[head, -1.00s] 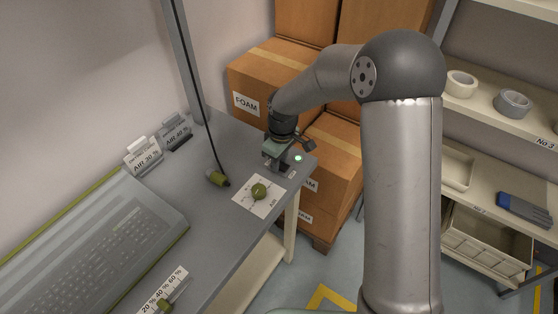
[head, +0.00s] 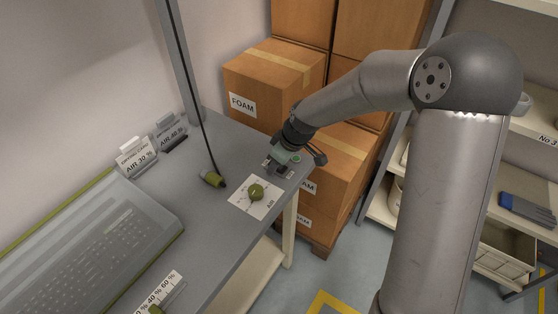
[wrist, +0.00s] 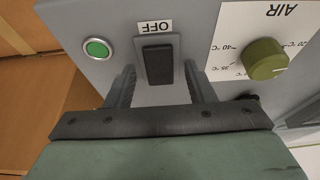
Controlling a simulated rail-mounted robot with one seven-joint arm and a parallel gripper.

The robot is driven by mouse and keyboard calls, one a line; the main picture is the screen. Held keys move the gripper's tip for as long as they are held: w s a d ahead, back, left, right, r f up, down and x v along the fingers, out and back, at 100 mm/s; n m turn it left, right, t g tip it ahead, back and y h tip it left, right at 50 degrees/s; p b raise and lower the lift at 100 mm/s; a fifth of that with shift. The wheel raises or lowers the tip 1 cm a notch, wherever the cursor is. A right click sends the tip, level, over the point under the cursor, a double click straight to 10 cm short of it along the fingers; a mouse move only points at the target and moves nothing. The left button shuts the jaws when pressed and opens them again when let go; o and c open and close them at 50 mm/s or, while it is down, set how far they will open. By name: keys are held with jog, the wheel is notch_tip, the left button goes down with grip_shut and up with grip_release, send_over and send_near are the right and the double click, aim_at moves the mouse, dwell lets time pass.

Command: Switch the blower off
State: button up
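The blower switch (wrist: 158,64) is a black rocker on the grey panel, with an upside-down OFF label (wrist: 155,26) beside it in the wrist view. My gripper (wrist: 163,82) is open, with one finger on each side of the switch and nothing between them but the panel and rocker. I cannot tell whether the fingertips touch the panel. A round green lamp or button (wrist: 97,48) sits left of the switch; it also shows in the head view (head: 296,159). In the head view my gripper (head: 275,168) is low over the table's far corner and mostly hides the switch.
An olive AIR knob (head: 256,192) on a white scale plate is close to the gripper. Cardboard boxes (head: 275,75) stand behind the table corner.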

jog(key=v, duration=1.7)
jog(key=shift+r, duration=0.2)
jog(key=shift+d, duration=0.1)
jog(key=s+d+f+m+h, duration=0.1)
jog(key=s+d+f+m, duration=0.1)
jog(key=s+d+m, duration=0.2)
jog(key=s+d+f+m+g+h, duration=0.1)
jog(key=s+d+f+m, duration=0.1)
jog(key=s, duration=0.9)
jog(key=s+d+f+m+h, duration=0.1)
jog(key=s+d+f+m, duration=0.1)
jog(key=s+d+m, duration=0.3)
jog(key=s+d, duration=0.1)
jog(key=s, duration=0.1)
jog(key=shift+s+f+m+g+h, duration=0.3)
jog(key=shift+s+g, duration=0.05)
jog(key=shift+g, duration=0.05)
jog(key=shift+d, duration=0.15)
